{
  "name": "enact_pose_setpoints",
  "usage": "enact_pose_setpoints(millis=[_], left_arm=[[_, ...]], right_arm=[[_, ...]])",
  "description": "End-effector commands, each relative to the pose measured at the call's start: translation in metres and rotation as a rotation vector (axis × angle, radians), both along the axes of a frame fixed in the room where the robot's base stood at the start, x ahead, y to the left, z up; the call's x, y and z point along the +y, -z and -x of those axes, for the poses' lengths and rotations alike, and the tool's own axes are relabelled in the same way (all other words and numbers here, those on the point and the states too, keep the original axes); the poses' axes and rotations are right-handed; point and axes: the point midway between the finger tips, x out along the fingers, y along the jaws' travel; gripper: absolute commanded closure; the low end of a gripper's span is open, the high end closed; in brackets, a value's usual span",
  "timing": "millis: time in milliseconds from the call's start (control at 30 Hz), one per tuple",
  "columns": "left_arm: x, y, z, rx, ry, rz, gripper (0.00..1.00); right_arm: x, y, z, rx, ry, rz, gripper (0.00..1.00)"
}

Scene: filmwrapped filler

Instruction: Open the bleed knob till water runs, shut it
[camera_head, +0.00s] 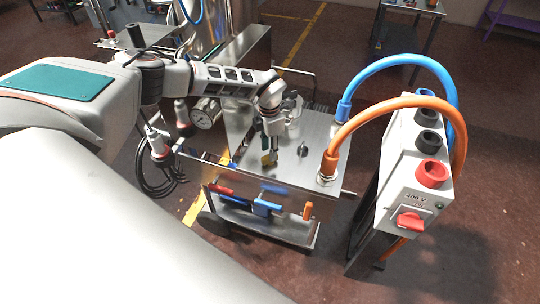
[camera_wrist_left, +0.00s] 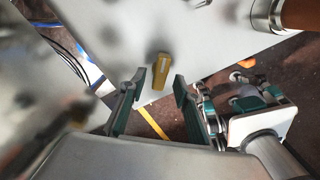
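A small yellow-brown knob (camera_head: 265,159) stands on the steel top of the cart (camera_head: 318,130), near its front edge. In the left wrist view the knob (camera_wrist_left: 161,72) lies between and just beyond the two fingertips. My left gripper (camera_head: 270,152) points down over it. In the left wrist view its fingers (camera_wrist_left: 159,84) are apart, one on each side, with nothing held. I cannot tell if either finger touches the knob. No running water shows.
A clear vessel (camera_head: 294,112) stands just behind the gripper. A black knob (camera_head: 303,150) sits to its right. Orange (camera_head: 329,160) and blue (camera_head: 343,109) hoses arch to a 400 V box (camera_head: 410,185).

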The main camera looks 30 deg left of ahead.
Motion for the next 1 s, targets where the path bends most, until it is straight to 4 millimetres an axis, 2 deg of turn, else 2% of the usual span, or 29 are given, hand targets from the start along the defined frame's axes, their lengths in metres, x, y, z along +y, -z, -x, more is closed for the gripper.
enact_pose_setpoints(millis=[100,233,600,700,733,1000], left_arm=[[-0.001,0.018,0.001,0.001,0.000,0.000,0.68],[-0.001,0.029,0.000,0.001,0.000,0.000,0.68],[-0.001,0.034,0.000,-0.001,0.001,0.002,0.68],[-0.001,0.034,0.000,0.000,0.001,0.002,0.94],[-0.001,0.034,0.000,0.000,0.001,0.002,1.00],[-0.001,0.034,0.000,0.000,-0.006,0.002,1.00]], right_arm=[[0.000,0.003,0.001,0.004,0.000,0.001,1.00],[0.000,0.005,0.002,0.008,0.000,0.002,1.00],[-0.001,0.004,0.002,0.007,0.000,0.002,1.00],[-0.001,0.003,0.001,0.005,0.001,0.002,1.00],[-0.001,0.003,0.001,0.004,0.000,0.001,1.00],[0.000,0.000,0.000,0.000,0.001,0.000,1.00]])
